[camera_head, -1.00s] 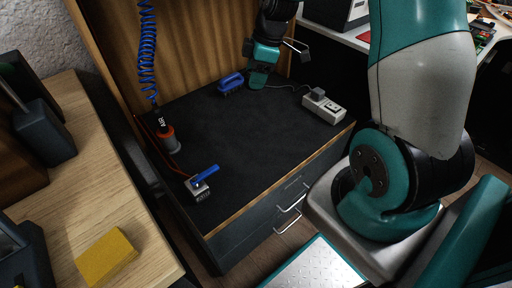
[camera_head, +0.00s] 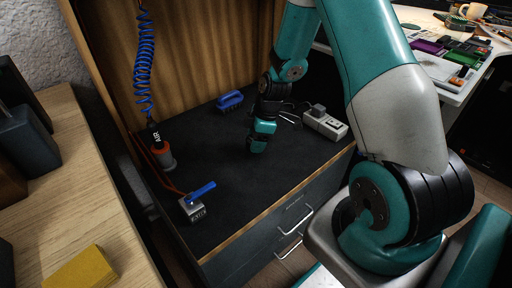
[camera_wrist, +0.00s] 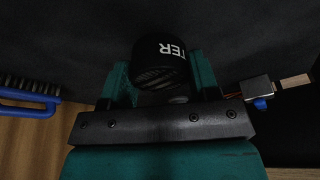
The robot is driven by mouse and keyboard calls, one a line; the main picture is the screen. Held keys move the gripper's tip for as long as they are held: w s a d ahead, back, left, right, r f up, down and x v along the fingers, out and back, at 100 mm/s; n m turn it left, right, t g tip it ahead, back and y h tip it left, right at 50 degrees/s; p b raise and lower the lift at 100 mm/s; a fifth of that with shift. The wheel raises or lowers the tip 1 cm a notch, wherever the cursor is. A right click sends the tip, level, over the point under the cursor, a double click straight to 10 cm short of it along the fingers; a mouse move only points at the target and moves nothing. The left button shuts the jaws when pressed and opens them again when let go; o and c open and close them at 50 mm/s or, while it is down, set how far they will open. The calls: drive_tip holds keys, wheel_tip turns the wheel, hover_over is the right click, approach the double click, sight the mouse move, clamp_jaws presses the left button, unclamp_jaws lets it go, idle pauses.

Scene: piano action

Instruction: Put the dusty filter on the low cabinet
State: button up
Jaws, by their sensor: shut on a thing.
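The filter is a dark, short cylinder with white letters, of which "TER" shows, and a ribbed end (camera_wrist: 162,62) in the wrist view. My gripper (camera_wrist: 158,82) is shut on it, one teal finger on each side. In the head view my gripper (camera_head: 258,140) points down over the middle of the low cabinet's dark top (camera_head: 230,185). The filter is hard to make out there. I cannot tell whether it touches the top.
A blue brush (camera_head: 230,101) lies behind my gripper and a power strip (camera_head: 325,123) to its right. An air hose nozzle (camera_head: 160,152) stands at left, and a metal valve with a blue lever (camera_head: 198,197) sits front left. The front middle of the top is clear.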

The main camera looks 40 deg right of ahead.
drive_tip(key=shift+f, duration=1.25)
drive_tip(key=shift+f+b, duration=0.2)
drive_tip(key=shift+b, duration=0.1)
drive_tip(key=o, duration=0.9)
drive_tip(key=shift+r, duration=0.1)
drive_tip(key=shift+r, duration=0.1)
